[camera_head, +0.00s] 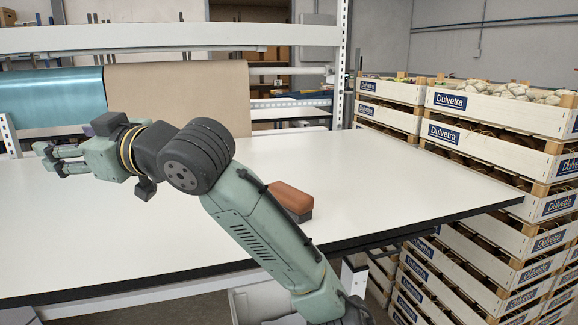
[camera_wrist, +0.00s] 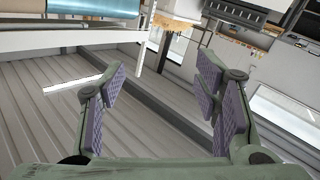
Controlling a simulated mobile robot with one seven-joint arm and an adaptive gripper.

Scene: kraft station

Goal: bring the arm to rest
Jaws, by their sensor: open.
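My gripper (camera_head: 55,159) is at the left of the head view, above the white table, with its fingers pointing left. In the wrist view my gripper (camera_wrist: 160,95) shows its two fingers wide apart with purple pads and nothing between them. My arm reaches from the bottom of the head view up over the table and bends to the left. The fingers appear clear of any object.
A white table (camera_head: 400,191) with a black edge fills the middle. A brown and grey block (camera_head: 291,200) lies on it, partly behind my arm. Brown paper (camera_head: 180,82) and blue film (camera_head: 50,98) hang at the back. Stacked crates (camera_head: 490,111) stand at the right.

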